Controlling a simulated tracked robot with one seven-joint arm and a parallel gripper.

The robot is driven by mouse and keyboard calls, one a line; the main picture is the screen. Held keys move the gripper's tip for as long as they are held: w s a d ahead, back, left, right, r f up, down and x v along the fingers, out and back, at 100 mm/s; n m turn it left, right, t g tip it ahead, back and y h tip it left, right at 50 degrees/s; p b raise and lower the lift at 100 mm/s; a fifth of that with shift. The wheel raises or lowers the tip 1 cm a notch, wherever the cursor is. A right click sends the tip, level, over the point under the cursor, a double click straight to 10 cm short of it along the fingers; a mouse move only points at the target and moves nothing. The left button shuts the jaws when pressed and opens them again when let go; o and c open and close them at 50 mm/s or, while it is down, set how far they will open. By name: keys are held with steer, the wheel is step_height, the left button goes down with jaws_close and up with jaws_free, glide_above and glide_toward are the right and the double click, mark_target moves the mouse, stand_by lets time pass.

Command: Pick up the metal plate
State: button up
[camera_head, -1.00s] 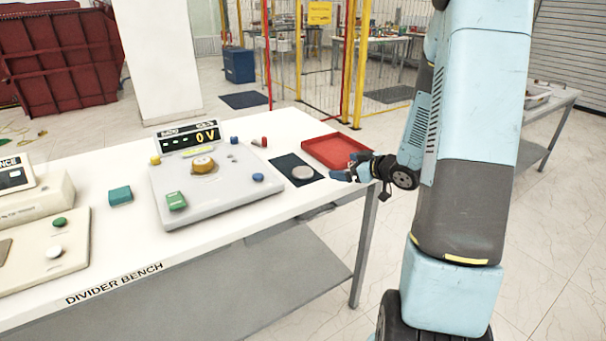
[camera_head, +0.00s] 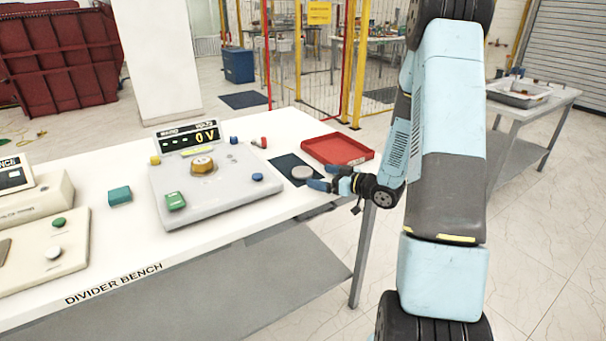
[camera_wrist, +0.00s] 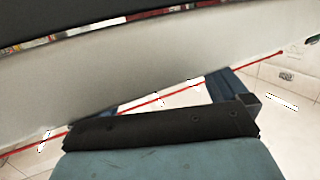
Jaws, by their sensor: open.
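The metal plate looks to be the round grey disc (camera_head: 302,173) lying flat on a dark mat (camera_head: 282,161) near the right end of the white bench. My gripper (camera_head: 322,178) is just right of the disc in the head view, over the bench's right edge. Its two blue fingers are spread apart, with nothing between them, and point left toward the disc. Whether they touch it I cannot tell. In the wrist view a wide pale surface (camera_wrist: 150,65) crosses ahead of the fingers; the disc cannot be made out there.
A red tray (camera_head: 338,150) stands behind the gripper on the bench. A grey console (camera_head: 215,185) with a dial and a display reading 0 V is left of the mat. Small blue and red knobs stand near it. Open floor lies right of the bench.

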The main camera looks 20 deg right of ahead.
mark_target(308, 172)
steer(key=shift+x, duration=3)
steer(key=shift+a+r, duration=0.1)
steer(key=shift+r, duration=0.05)
steer(key=shift+c, duration=0.3)
steer(key=c, duration=1.1)
